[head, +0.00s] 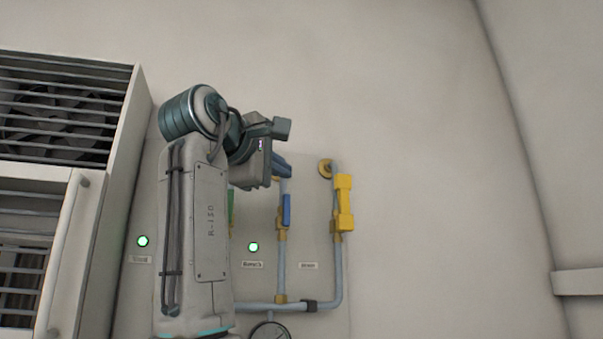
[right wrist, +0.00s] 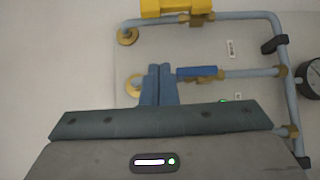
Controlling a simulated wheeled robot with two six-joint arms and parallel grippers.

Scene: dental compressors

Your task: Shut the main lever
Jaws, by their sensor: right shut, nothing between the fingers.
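Three levers sit on pipes on the wall panel, and I cannot read which is the main one. The green lever (head: 231,207) is mostly hidden behind my right arm. The blue lever (head: 287,211) lies along its vertical pipe; it also shows in the right wrist view (right wrist: 197,71). The yellow lever (head: 344,203) is upright along the right pipe and shows at the top of the right wrist view (right wrist: 177,7). My right gripper (head: 284,168) is shut and empty, just above the blue lever; in the wrist view its fingertips (right wrist: 160,68) are beside the blue lever's end. My left gripper is out of view.
Two green lights (head: 253,247) (head: 143,241) glow on the panel above small labels. A round gauge (head: 270,331) is at the bottom. A slatted unit (head: 62,172) stands at left. The wall right of the yellow lever is clear.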

